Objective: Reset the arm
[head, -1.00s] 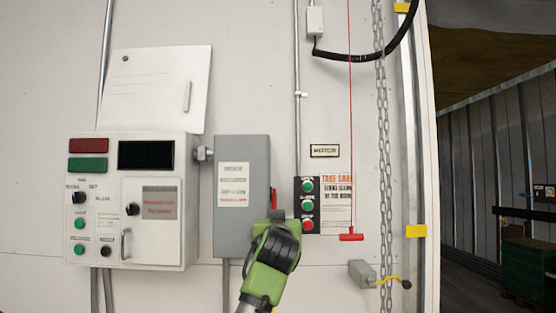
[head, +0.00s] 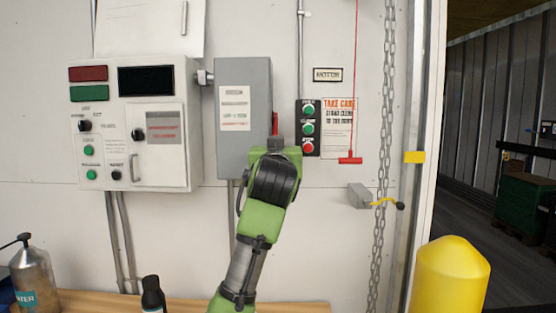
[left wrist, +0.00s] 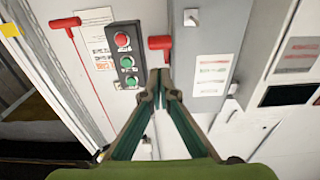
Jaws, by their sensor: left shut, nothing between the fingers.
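A grey switch box (head: 244,120) is mounted on the white wall, with a printed label on its front. A red lever (head: 275,123) sits on its right side; its lower part is hidden behind my gripper in the head view. My left gripper (head: 277,143) is in front of the lever. In the left wrist view my shut, empty fingers (left wrist: 160,75) point at the red lever (left wrist: 160,43), beside the grey box (left wrist: 207,60). My right gripper is not in view.
A black button panel (head: 308,128) and a red pull handle (head: 350,160) are right of the lever. A white control box (head: 150,85) is to the left. A yellow bollard (head: 452,275) stands lower right. A wooden bench (head: 200,307) with bottles is below.

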